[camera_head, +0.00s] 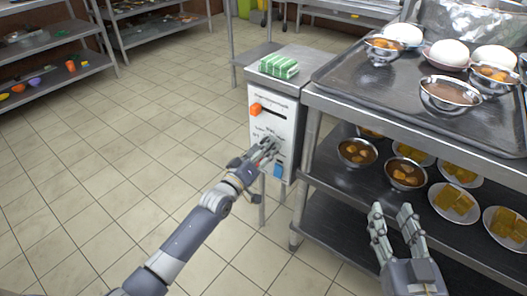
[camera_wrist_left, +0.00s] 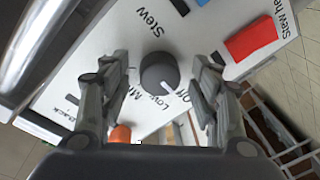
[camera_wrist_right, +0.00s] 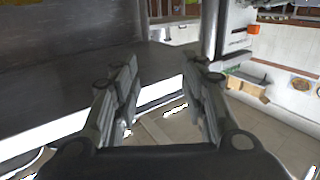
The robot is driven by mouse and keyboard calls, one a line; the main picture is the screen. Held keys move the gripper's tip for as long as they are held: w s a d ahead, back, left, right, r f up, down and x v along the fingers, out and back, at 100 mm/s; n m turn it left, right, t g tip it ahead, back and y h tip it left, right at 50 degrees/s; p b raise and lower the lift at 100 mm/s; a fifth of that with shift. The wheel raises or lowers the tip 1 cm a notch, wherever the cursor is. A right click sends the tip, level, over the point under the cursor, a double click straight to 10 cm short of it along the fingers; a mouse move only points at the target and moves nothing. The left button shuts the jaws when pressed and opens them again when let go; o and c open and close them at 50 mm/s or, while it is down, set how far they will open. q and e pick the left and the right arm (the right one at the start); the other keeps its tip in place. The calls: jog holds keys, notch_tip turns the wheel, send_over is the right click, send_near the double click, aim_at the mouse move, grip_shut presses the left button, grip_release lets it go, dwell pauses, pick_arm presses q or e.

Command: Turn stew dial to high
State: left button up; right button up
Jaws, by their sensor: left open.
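The stew dial (camera_wrist_left: 158,72) is a dark round knob with a white pointer line on a white panel (camera_wrist_left: 110,40) lettered "Stew", "Low" and "Off". Its pointer aims toward the lower right in the left wrist view. My left gripper (camera_wrist_left: 162,65) is open, with one finger on each side of the dial; clear gaps show there. In the head view my left gripper (camera_head: 270,147) is at the cabinet's panel (camera_head: 282,115) and covers the dial. My right gripper (camera_head: 392,207) is open and empty in front of the rack; it also shows in the right wrist view (camera_wrist_right: 158,65).
The panel also bears an orange control (camera_head: 255,108) and a blue one (camera_head: 278,170). A green-and-white striped item (camera_head: 279,66) lies on the cabinet top. A metal rack (camera_head: 400,122) with bowls and plates stands at right. The tiled floor at left is clear.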

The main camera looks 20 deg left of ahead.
pick_arm(q)
jog(key=c, duration=1.1)
